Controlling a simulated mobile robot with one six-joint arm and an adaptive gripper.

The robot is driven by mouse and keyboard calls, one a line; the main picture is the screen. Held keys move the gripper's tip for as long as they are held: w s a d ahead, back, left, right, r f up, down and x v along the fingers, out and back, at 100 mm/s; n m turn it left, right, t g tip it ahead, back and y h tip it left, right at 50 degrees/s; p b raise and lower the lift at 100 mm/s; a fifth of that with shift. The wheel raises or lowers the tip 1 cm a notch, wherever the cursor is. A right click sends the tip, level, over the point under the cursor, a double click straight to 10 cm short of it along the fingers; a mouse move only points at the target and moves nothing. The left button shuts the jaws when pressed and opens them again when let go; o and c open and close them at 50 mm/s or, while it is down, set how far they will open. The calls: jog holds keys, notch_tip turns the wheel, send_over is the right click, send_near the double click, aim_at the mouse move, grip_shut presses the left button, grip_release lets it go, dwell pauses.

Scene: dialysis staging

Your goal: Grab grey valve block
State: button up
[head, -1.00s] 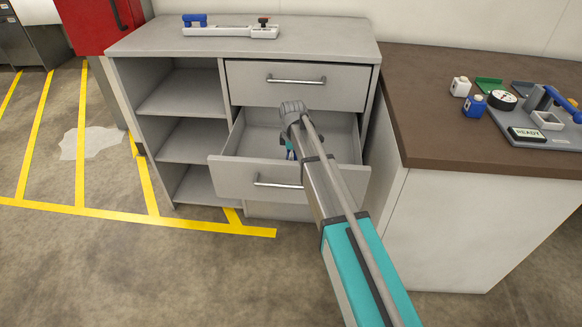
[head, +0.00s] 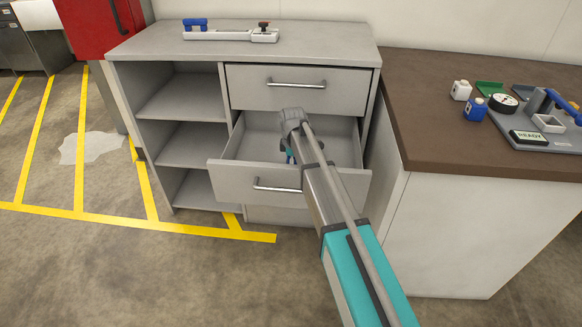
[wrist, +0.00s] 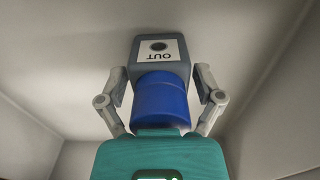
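The grey valve block (wrist: 175,72) shows in the wrist view, with a white label reading "OUT" and a dark round port on its face. A blue cylindrical part (wrist: 160,100) sits at its near end. It lies inside the open drawer (head: 340,140). My gripper (wrist: 160,76) has one finger on each side of the block, very close to its sides; a firm grip is not visible. In the head view my arm reaches down into the drawer and mostly hides the block and my fingers.
The grey cabinet (head: 140,42) has open shelves at left and a closed drawer (head: 330,92) above the open one. A white device with blue and red parts (head: 235,35) lies on top. The brown counter (head: 430,125) at right holds bottles, a gauge and a tray. Drawer walls surround my gripper.

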jog(key=c, duration=0.8)
jog(key=shift+r, duration=0.1)
notch_tip(320, 180, up, 10)
jog(key=p, duration=1)
dwell(0.4)
